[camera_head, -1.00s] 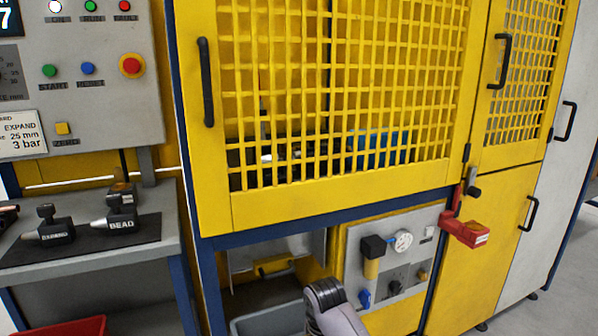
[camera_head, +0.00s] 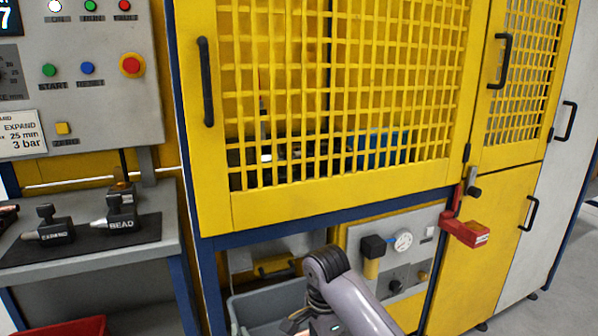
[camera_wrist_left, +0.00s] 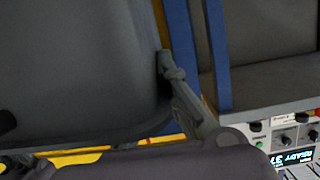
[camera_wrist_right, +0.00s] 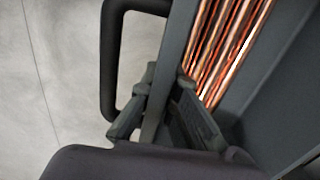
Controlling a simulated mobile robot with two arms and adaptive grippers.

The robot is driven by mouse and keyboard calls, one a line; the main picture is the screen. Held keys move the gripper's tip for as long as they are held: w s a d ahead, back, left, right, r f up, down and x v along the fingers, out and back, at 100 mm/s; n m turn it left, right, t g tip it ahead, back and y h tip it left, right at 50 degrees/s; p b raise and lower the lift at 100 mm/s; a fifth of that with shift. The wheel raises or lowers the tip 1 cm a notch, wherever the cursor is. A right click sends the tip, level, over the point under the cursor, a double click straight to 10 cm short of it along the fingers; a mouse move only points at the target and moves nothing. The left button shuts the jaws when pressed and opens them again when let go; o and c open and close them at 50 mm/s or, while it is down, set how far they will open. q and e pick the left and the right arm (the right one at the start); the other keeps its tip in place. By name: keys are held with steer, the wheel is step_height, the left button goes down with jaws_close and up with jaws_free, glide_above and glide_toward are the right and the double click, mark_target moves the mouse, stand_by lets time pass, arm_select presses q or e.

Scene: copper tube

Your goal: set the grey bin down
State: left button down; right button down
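The grey bin (camera_head: 262,306) is at the bottom of the head view, in front of the opening under the yellow machine. In the right wrist view, copper tubes (camera_wrist_right: 225,45) lie inside it beside its grey wall (camera_wrist_right: 290,85). My right gripper (camera_wrist_right: 160,108) has its fingers on both sides of the bin's edge, by a dark loop handle (camera_wrist_right: 112,60), and appears shut on it. In the left wrist view, a large dark grey bin wall (camera_wrist_left: 80,70) fills the left. One finger of my left gripper (camera_wrist_left: 168,75) lies against its edge; the other is hidden. My left arm is outside the head view.
The machine's blue frame (camera_head: 320,214) runs above the opening. A gauge panel (camera_head: 402,255) is right of the bin. A side table (camera_head: 90,255) with tools and a red bin (camera_head: 65,328) are at the left. A red lock piece (camera_head: 465,232) juts out at the right.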

arm_select(q)
steer(key=shift+d+r, duration=0.2)
steer(key=shift+r, duration=0.1)
arm_select(e)
steer(key=shift+a+r, duration=0.1)
steer(key=shift+r, duration=0.3)
